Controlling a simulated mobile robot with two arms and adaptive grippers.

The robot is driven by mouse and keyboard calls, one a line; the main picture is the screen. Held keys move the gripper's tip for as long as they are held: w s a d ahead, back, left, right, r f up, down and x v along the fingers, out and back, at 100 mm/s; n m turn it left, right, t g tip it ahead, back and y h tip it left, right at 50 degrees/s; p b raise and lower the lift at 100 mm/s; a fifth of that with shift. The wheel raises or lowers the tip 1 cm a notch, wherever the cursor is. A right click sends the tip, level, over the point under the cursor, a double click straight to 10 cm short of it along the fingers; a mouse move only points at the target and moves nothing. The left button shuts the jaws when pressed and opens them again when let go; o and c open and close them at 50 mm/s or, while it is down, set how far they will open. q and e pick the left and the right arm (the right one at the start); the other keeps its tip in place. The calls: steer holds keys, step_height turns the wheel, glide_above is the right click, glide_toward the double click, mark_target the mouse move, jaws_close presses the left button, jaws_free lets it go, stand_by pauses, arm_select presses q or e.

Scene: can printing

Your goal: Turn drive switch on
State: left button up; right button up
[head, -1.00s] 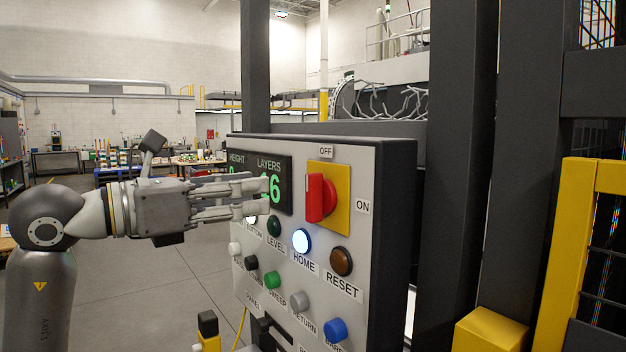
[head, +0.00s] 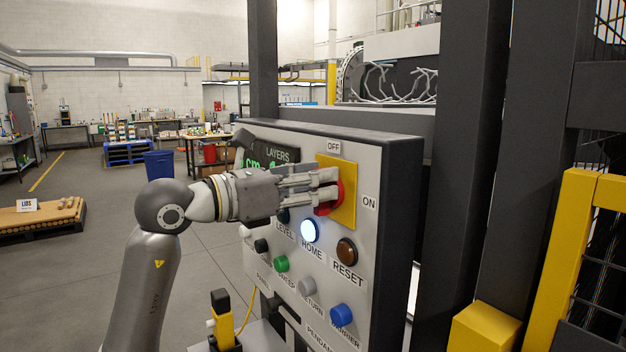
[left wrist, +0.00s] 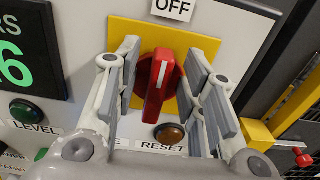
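The drive switch is a red rotary knob (left wrist: 158,84) on a yellow plate (head: 346,194), with an OFF label above it and an ON label to its right. In the left wrist view the knob stands nearly upright, its white line near the top, toward OFF. My left gripper (head: 332,186) is at the knob in the head view and covers part of it. In the left wrist view its two fingers (left wrist: 162,92) are apart on either side of the knob, with visible gaps. My right gripper is not in view.
The grey control panel (head: 390,165) also carries a lit HOME button (head: 310,230), a brown RESET button (head: 347,251), a blue button (head: 341,316) and a display (head: 268,155). A dark post and a yellow guard frame (head: 562,260) stand to the right.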

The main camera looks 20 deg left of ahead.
arm_select(q)
steer(key=shift+c, duration=1.1)
jaws_close()
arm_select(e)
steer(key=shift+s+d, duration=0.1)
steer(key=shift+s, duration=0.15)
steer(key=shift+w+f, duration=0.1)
arm_select(q)
steer(key=shift+s+d+f+m+b, duration=0.3)
steer(key=shift+m+b, duration=1.65)
steer(key=shift+m, duration=1)
steer(key=shift+s+d+f+m+b, duration=0.2)
steer(key=shift+f+m+b, duration=0.25)
steer(key=shift+m+b, duration=2.05)
steer(key=shift+s+d+f+m+b, duration=0.25)
steer(key=shift+m+b, duration=1.15)
steer(key=shift+m, duration=2.05)
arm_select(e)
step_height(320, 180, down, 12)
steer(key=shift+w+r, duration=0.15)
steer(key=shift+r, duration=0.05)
arm_select(q)
steer(key=shift+w+d+f, duration=0.1)
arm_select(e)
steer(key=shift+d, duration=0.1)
